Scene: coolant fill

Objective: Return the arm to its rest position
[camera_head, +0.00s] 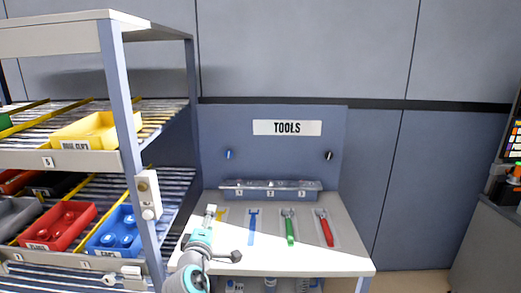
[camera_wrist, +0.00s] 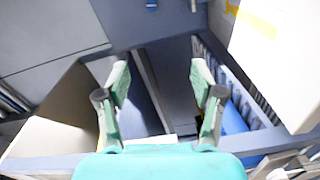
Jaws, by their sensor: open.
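My arm rises from the bottom of the head view, in front of the left end of the tool table. My gripper (camera_head: 210,212) points up and away near the table's left edge. In the wrist view my gripper (camera_wrist: 160,72) has its two fingers spread well apart, with nothing between them. A yellow tool (camera_head: 222,213) lies partly hidden beside the gripper in the head view; I cannot tell whether they touch.
A shelf rack (camera_head: 118,110) with coloured bins stands close at left. Floor (camera_head: 415,281) shows clear at right.

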